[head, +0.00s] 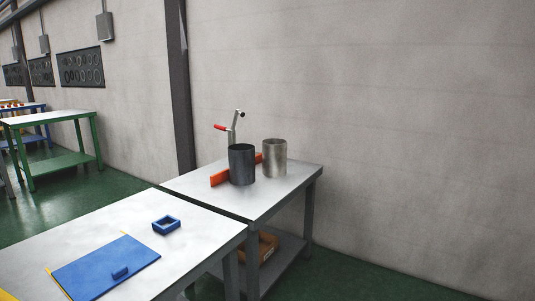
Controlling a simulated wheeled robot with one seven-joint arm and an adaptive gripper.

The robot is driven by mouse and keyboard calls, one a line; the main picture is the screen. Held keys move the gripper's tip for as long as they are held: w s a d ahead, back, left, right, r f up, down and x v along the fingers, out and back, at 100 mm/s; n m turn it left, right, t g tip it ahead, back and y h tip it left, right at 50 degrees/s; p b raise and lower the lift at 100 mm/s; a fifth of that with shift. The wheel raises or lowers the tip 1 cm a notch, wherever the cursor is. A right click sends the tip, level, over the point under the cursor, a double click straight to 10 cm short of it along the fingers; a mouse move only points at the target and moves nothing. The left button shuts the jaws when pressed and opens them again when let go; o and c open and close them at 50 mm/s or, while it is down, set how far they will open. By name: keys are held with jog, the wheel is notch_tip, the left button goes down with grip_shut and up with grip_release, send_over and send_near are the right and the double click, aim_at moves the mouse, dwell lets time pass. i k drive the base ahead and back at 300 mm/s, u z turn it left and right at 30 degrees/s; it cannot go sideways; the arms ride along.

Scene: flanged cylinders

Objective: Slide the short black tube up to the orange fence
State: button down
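A black tube (242,166) stands upright on the far grey-topped table (282,187). The orange fence (219,178) is a low bar on the same table. It runs behind the black tube, which hides its middle part. Its ends show to the left and right of the tube. I cannot tell whether the tube touches the fence. A silver-grey metal tube (275,158) of similar height stands upright to the right of the black one. My gripper is not in view.
A clamp with a red handle (221,127) rises behind the black tube. The nearer table (205,232) holds a blue plate (105,268) and a small blue open box (160,227). A brown box (267,246) lies on the far table's lower shelf. The wall stands close behind.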

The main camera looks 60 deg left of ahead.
aim_at(242, 167)
jog(key=u, duration=0.35)
jog(key=i, duration=1.7)
jog(key=u, duration=1.5)
jog(key=i, duration=0.85)
jog(key=u, duration=1.25)
jog(key=i, duration=0.25)
jog(key=u, duration=0.1)
